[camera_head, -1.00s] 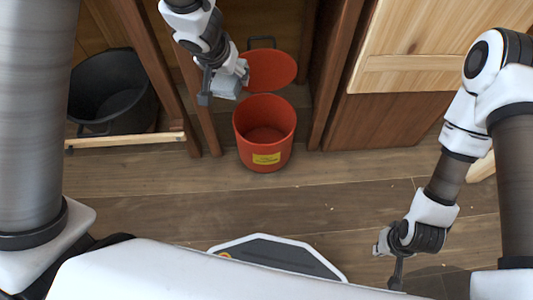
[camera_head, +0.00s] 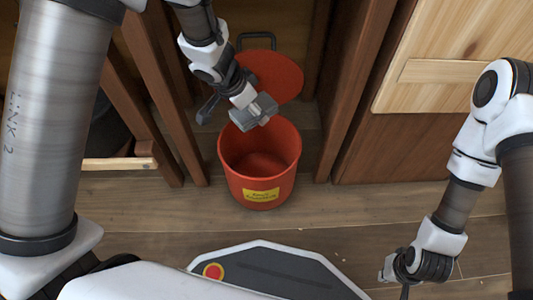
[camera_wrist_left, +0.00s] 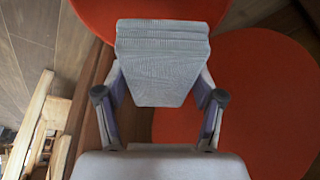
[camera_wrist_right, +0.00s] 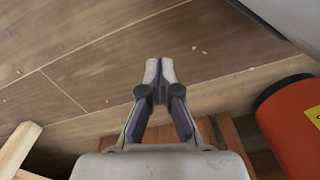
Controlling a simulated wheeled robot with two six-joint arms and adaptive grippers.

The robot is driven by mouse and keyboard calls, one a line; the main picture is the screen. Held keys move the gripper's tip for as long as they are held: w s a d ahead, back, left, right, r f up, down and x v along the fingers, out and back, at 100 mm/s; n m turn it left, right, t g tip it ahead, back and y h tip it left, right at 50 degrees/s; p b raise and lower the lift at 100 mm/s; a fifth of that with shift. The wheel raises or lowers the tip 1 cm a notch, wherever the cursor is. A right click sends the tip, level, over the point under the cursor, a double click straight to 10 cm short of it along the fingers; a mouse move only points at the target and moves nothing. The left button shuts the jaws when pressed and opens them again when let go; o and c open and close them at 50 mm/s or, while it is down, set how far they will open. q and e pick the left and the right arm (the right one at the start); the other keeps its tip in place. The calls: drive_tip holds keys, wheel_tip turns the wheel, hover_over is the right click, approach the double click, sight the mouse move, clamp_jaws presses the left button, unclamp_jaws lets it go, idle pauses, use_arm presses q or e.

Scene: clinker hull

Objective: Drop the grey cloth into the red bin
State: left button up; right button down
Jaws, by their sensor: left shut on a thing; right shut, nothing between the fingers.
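The red bin (camera_head: 262,188) stands open on the floor with a yellow label on its front. My left gripper (camera_head: 246,104) is shut on the grey cloth (camera_head: 256,113), a small folded block, which overlaps the bin's back rim in the head view and hides part of it. In the left wrist view the cloth (camera_wrist_left: 162,62) sits between both fingers, with the red bin (camera_wrist_left: 90,14) behind it.
A red round lid (camera_head: 275,78) is behind the bin, near a dark handle (camera_head: 256,38). Brown wooden posts (camera_head: 165,95) stand left of the bin, and a cabinet with a pale panel (camera_head: 440,80) is at the right.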

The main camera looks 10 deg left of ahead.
use_arm(q)
drive_tip(key=shift+w+f, duration=0.15)
drive_tip(key=shift+f, duration=0.05)
drive_tip(key=shift+f+b, duration=0.3)
drive_tip(key=shift+b, duration=0.35)
wheel_tip(320, 180, down, 5)
drive_tip(key=b, duration=0.6)
drive_tip(key=shift+r, duration=0.15)
drive_tip(key=o, duration=1.2)
